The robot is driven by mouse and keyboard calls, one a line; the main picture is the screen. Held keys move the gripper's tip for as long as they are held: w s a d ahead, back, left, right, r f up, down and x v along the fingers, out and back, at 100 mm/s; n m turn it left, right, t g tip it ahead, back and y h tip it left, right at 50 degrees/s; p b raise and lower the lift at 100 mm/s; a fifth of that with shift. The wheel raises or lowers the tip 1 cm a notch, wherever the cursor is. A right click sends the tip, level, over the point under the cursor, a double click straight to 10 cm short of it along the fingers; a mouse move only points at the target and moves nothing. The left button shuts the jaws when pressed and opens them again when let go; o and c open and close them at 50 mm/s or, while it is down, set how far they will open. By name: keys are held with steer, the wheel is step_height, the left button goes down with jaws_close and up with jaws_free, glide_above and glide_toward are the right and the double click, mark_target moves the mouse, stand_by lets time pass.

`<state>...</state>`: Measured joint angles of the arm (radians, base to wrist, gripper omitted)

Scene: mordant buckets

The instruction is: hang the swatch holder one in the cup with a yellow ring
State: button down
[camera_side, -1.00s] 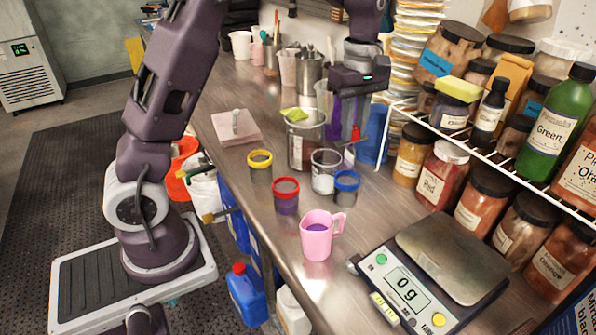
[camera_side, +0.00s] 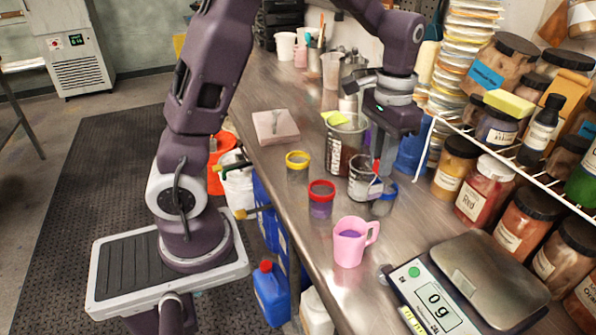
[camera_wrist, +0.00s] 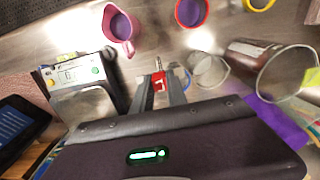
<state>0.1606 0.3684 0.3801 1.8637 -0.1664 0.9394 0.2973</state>
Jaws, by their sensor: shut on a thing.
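My gripper (camera_side: 379,168) points down over the bench, its fingers shut on a small red swatch holder (camera_side: 375,188). In the wrist view the holder (camera_wrist: 159,84) sits between the fingertips, with a light mark on its red face and a thin metal end. The cup with a yellow ring (camera_side: 297,161) stands upright to the left of my gripper, apart from it. It also shows cut off at the wrist view's top right (camera_wrist: 259,4). In the side view, the held holder overlaps the clear cup and the blue-ringed cup; I cannot tell if it touches either.
A red-ringed cup (camera_side: 321,198), a blue-ringed cup (camera_side: 382,207) and a clear cup (camera_side: 358,183) stand close by. A steel beaker (camera_side: 342,150) is behind them. A pink mug (camera_side: 348,249) and scale (camera_side: 430,298) are in front. Jars on a wire shelf (camera_side: 485,140) bound the right.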

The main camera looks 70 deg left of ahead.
step_height(320, 180, up, 8)
steer(key=shift+w+r, duration=0.1)
steer(key=shift+r, duration=0.15)
steer(key=a, duration=0.1)
steer(key=n, duration=0.9)
glide_above(298, 170)
steer(key=w+a, duration=0.1)
steer(key=a, duration=0.1)
steer(key=f, duration=0.5)
steer(key=shift+a, duration=0.35)
step_height(298, 170, down, 11)
steer(key=shift+r, duration=0.15)
